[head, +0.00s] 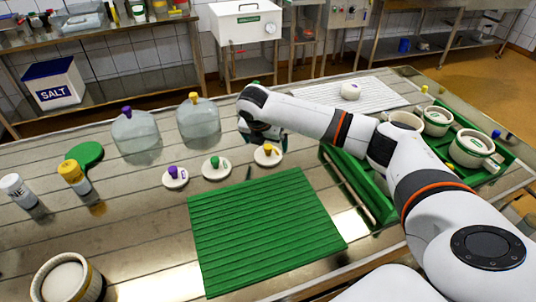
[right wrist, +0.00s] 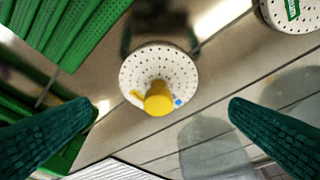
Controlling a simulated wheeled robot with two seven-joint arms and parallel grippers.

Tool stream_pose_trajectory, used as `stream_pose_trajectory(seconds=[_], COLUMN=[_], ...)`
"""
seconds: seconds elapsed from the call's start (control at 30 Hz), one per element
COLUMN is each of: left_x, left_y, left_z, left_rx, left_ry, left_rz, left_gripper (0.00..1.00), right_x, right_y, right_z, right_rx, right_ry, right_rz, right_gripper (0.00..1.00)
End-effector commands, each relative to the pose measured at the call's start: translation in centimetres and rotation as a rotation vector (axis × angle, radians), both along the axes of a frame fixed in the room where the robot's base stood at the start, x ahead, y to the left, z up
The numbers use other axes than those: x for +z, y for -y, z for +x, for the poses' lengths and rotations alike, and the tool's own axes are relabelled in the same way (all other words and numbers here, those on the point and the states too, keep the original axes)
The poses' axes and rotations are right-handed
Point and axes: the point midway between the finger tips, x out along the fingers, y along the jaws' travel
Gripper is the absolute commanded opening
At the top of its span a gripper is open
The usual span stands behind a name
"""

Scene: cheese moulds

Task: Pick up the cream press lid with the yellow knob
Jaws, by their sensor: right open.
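The cream press lid with the yellow knob (head: 275,159) lies on the steel table, just behind the green ribbed mat. In the right wrist view the perforated lid (right wrist: 143,67) shows whole, its yellow knob (right wrist: 158,99) between my fingers. My right gripper (head: 264,136) is over the table by this lid. In the right wrist view my right gripper (right wrist: 163,107) is open, with one finger on each side of the lid and touching nothing. A lid with a green knob (head: 216,168) and one with a purple knob (head: 175,178) lie to the left. My left gripper is out of view.
The green ribbed mat (head: 262,232) is empty. Two clear domes (head: 137,134) (head: 199,120) stand behind the lids. A green crate (head: 361,198) holding pots is at the right, partly behind my right arm. A white ribbed board (head: 385,97) bears a white round piece (head: 350,91).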

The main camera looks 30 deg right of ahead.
Motion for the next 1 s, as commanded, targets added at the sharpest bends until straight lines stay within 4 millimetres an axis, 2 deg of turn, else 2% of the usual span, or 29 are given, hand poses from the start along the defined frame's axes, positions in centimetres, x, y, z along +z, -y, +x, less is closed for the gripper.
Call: stream_pose_trajectory(seconds=[0.4, 0.67, 0.9, 0.97, 1.0], left_x=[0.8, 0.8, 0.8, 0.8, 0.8], left_y=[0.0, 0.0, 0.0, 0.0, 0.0], left_z=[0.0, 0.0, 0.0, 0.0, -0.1], left_rx=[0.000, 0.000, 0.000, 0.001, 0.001], left_ry=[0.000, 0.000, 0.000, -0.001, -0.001], left_rz=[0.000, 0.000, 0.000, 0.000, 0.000], left_gripper=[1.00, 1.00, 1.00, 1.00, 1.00], right_x=[-4.7, -4.9, -4.9, -4.9, -4.8], right_y=[1.6, 1.7, 1.7, 1.7, 1.7], right_z=[0.9, 1.0, 1.0, 1.0, 1.0], right_rx=[0.001, 0.001, 0.001, 0.001, 0.000], right_ry=[-0.001, 0.000, 0.000, 0.000, 0.001], right_rz=[-0.001, -0.001, -0.001, -0.001, -0.001], right_gripper=[1.00, 1.00, 0.61, 0.51, 0.50])
